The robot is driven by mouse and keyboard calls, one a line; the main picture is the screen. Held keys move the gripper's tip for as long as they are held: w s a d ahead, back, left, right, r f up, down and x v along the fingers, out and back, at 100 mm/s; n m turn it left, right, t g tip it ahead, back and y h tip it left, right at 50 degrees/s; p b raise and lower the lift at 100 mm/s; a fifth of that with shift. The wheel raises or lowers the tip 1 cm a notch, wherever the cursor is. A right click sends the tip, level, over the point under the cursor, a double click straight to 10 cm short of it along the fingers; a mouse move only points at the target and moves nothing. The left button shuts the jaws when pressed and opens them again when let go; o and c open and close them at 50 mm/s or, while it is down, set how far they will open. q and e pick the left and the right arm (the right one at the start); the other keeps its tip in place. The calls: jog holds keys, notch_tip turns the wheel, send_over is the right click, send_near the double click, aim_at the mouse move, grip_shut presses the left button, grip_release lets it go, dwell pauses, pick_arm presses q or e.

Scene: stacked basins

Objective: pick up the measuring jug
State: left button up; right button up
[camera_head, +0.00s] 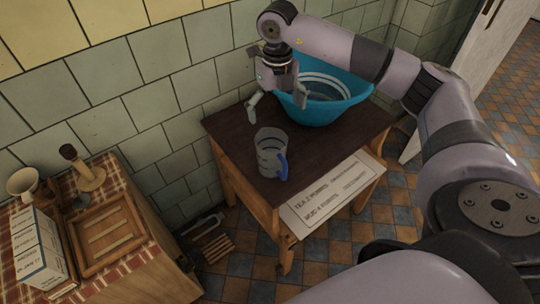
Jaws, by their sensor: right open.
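The measuring jug (269,152) is a clear grey cup with a blue handle on its right side. It stands upright on the dark top of a small wooden table (229,139). My right gripper (275,105) is open and empty, above and behind the jug, with its fingers pointing down. It is apart from the jug, and one finger is in front of the blue basin's left side. My left gripper is not in view.
A blue basin (333,112) with paler basins inside stands behind and right of the jug. A printed sign (331,192) is at the table's front. A tiled wall (160,85) is close behind. A cabinet at left holds a wooden tray (75,246), a box (36,250) and a mug (22,182).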

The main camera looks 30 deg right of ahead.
send_near(274, 145)
jog(key=s+a+r, duration=0.2)
jog(key=s+a, duration=0.1)
jog(key=s, duration=0.1)
notch_tip(274, 145, down, 6)
jog(key=shift+s+f+p, duration=0.1)
jog(key=shift+p, duration=0.7)
jog(key=shift+c, duration=0.6)
jog(key=c, duration=1.6)
